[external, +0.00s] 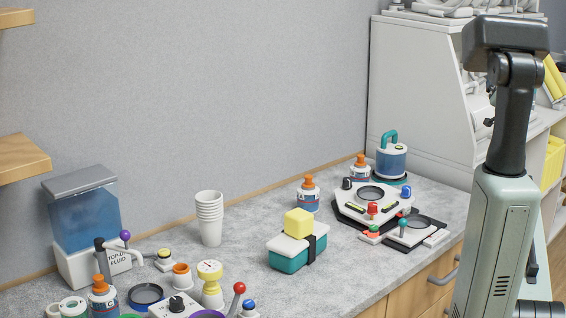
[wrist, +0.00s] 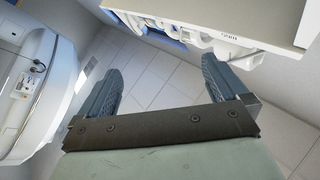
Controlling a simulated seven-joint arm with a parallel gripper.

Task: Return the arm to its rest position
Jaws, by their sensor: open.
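My arm rises at the right of the external view, with its green-grey link low and a dark upper section bent at the top. The gripper's fingers cannot be made out in that view. In the wrist view my gripper (wrist: 160,85) is open, with its two blue-grey ribbed fingers wide apart. Nothing is between them but a view of the tiled floor (wrist: 165,80) beyond. The gripper touches nothing that I can see.
A grey counter (external: 345,285) holds a teal box (external: 288,260) with a yellow block (external: 299,222), stacked cups (external: 209,218), bottles and a blue fluid tank (external: 86,215). A white cabinet (external: 420,95) stands behind. A white rounded machine (wrist: 30,95) shows in the wrist view.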

